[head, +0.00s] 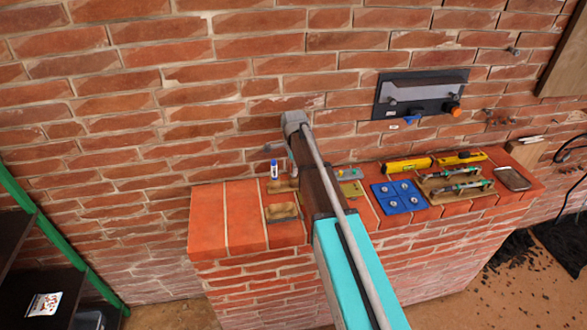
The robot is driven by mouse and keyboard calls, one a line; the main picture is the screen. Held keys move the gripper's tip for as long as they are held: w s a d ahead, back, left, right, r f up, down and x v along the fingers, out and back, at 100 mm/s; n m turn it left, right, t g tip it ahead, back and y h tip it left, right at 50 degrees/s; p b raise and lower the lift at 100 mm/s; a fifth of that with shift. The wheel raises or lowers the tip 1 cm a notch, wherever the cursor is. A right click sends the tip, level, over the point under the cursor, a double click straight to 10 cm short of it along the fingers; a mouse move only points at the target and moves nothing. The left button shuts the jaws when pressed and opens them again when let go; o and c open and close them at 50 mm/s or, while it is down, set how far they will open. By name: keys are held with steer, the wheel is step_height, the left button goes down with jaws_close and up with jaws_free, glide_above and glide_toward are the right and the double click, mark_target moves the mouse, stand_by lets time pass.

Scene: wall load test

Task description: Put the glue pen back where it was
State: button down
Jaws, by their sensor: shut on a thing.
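A small upright white item with blue parts (273,169), which looks like the glue pen, is at the back of the brick ledge (245,215), left of my arm. It is too small to tell whether it stands on the ledge or just above it. My arm reaches up from the bottom over the ledge, and its grey joint is in front of the wall. My gripper is hidden behind the arm links, so its fingers and anything between them do not show. No finger can be made out touching the white and blue item.
Two tan blocks (282,212) lie left of my arm. Right of it are a blue plate (398,196), yellow levels (408,164), green-handled tools (462,188) and a dark flat device (513,178). A black panel (420,95) is on the wall. The ledge's left end is clear.

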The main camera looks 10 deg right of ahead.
steer(key=shift+f, duration=0.2)
steer(key=c, duration=0.5)
jaws_free()
steer(key=shift+c, duration=0.2)
steer(key=shift+r, duration=0.1)
step_height(320, 180, up, 14)
steer(key=p, duration=1.3)
steer(key=shift+d, duration=0.1)
steer(key=shift+f, duration=0.2)
steer(key=s+n, duration=1.8)
steer(key=s, duration=0.8)
steer(key=shift+s, duration=0.2)
